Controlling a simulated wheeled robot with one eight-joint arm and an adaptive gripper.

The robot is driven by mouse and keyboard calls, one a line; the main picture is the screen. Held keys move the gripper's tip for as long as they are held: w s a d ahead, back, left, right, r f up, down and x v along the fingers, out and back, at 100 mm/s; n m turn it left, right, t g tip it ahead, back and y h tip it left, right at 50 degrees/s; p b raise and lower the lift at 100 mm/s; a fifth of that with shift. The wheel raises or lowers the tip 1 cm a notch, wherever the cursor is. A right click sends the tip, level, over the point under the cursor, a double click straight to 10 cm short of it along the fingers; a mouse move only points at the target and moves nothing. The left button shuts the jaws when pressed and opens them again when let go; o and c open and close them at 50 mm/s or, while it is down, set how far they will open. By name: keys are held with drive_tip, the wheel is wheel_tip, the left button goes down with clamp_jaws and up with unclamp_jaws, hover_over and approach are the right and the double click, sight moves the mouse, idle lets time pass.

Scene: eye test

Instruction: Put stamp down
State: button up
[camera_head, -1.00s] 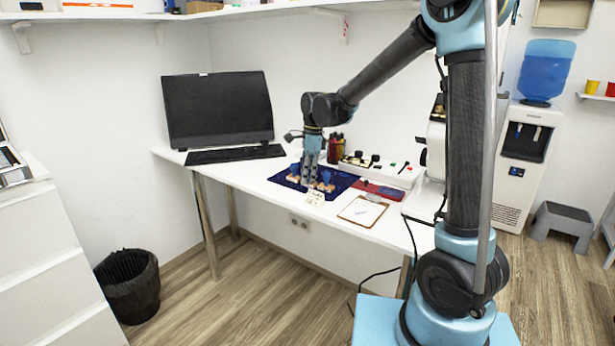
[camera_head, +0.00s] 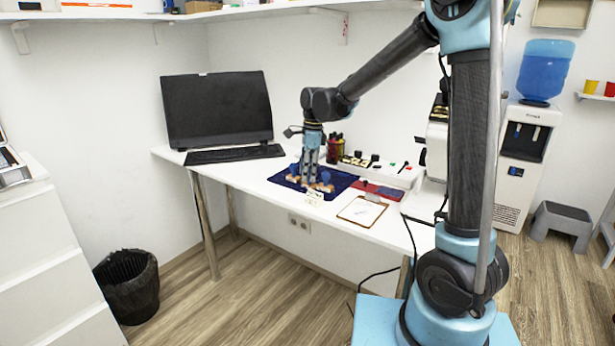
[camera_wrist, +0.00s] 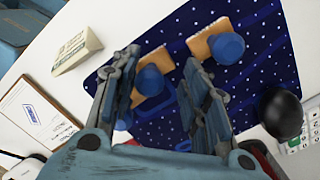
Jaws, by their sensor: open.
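Two stamps with pale wooden bases and round blue knobs are on the dark blue star-patterned mat (camera_wrist: 262,75). In the wrist view, the near stamp (camera_wrist: 150,80) appears between my fingers, with its base on the mat side. The other stamp (camera_wrist: 227,47) is to its upper right, outside the fingers. My gripper (camera_wrist: 161,60) is open, and I see no finger clearly pressed on the near knob. In the head view, my gripper (camera_head: 308,182) points down at the mat (camera_head: 343,180), low among the stamps. Its fingers partly hide them there.
A small white sign (camera_wrist: 78,50) stands at the mat's edge. A clipboard (camera_head: 362,210) with paper lies to the right, near a red-and-blue pad (camera_head: 378,190). A white rack (camera_head: 380,170) and a pen cup (camera_head: 335,148) stand behind. A monitor (camera_head: 217,108) and keyboard (camera_head: 234,154) are left.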

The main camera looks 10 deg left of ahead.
wheel_tip(320, 180, up, 10)
drive_tip(key=d, duration=0.1)
drive_tip(key=shift+w+r, duration=0.25)
drive_tip(key=shift+w, duration=0.05)
drive_tip(key=shift+s, duration=0.1)
